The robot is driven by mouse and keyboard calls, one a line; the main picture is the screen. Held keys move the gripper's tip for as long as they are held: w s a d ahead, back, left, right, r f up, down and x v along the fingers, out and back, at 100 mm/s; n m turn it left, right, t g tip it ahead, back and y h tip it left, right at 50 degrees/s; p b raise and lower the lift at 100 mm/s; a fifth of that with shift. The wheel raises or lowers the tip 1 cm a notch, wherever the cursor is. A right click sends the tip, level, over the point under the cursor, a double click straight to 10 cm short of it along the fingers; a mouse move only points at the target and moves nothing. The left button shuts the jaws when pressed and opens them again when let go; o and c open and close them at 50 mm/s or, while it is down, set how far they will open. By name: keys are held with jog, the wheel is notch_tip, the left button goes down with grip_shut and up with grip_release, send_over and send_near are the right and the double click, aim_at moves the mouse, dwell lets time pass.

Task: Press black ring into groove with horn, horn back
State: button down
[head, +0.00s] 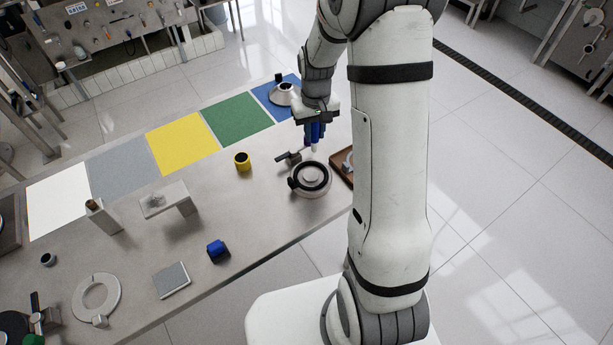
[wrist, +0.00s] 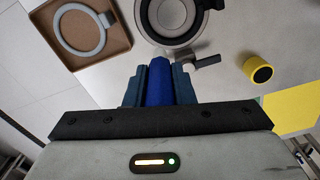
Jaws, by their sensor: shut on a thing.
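The black ring (head: 312,166) lies on the round grey disc part (head: 311,189) near the table's right end. The ring (wrist: 145,15) is cut off by the top edge of the wrist view, and I cannot tell whether it sits in the groove all the way round. My gripper (head: 315,124) points down just behind the disc part and is shut on a blue-handled tool with a pale tip, likely the horn (head: 314,141). In the wrist view its blue handle (wrist: 160,80) is between the jaws. I cannot tell whether its tip touches anything.
A dark-handled piece (head: 287,157) lies against the disc part's left side. A yellow cup (head: 242,161) stands left. A brown tray (wrist: 112,60) holds a grey ring. A blue block (head: 217,250) is near the front edge.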

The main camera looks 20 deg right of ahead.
jog(key=shift+f, duration=0.1)
dwell(0.5)
jog(key=shift+f+b, duration=2.15)
jog(key=shift+f, duration=0.3)
jog(key=shift+s, duration=0.1)
jog(key=shift+r, duration=0.15)
notch_tip(320, 180, up, 5)
jog(key=p, duration=0.3)
